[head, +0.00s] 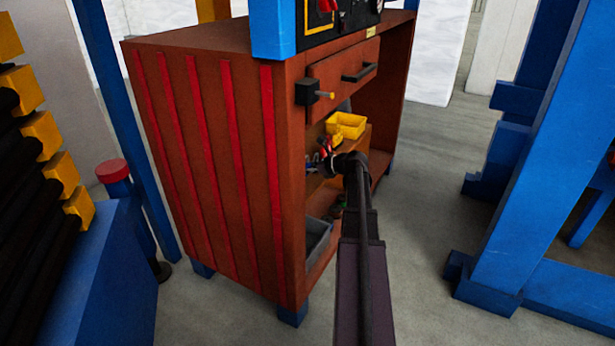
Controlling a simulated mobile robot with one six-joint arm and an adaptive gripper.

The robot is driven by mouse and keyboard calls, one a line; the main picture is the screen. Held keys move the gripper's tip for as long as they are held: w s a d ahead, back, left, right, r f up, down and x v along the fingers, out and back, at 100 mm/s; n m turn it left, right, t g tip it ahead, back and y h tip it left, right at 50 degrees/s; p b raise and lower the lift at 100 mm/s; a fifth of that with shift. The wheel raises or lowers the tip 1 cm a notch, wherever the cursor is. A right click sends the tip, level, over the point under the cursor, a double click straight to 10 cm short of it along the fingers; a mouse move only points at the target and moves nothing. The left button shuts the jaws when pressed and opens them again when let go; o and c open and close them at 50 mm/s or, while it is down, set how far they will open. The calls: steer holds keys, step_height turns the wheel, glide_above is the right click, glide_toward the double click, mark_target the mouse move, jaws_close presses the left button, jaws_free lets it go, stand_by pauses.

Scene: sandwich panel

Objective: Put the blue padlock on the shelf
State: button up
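My gripper (328,165) is at the end of my dark arm, inside the open front of the brown cabinet (190,150). It is level with the cabinet's inner shelf (357,141). Small blue and red shapes (322,152) show right at the gripper's tip. They are too small to tell whether one is the blue padlock, or whether it is held or only behind the fingers. The fingers are too small to read as open or shut.
A yellow bin (347,124) stands on the inner shelf. A grey bin (318,238) and a small green item (342,205) are lower in the cabinet. A drawer (343,77) with a black handle is above. Blue frames stand at both sides; open floor (425,220) lies right.

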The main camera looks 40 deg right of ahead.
steer(key=shift+f+b, duration=1.1)
steer(key=shift+f, duration=0.25)
steer(key=shift+f, duration=0.15)
steer(key=o, duration=1.2)
steer(key=shift+s+r, duration=0.1)
steer(key=shift+r, duration=0.2)
steer(key=p+v, duration=0.4)
steer(key=v, duration=0.7)
steer(key=shift+s+p, duration=0.3)
steer(key=shift+p, duration=0.05)
steer(key=shift+d, duration=0.15)
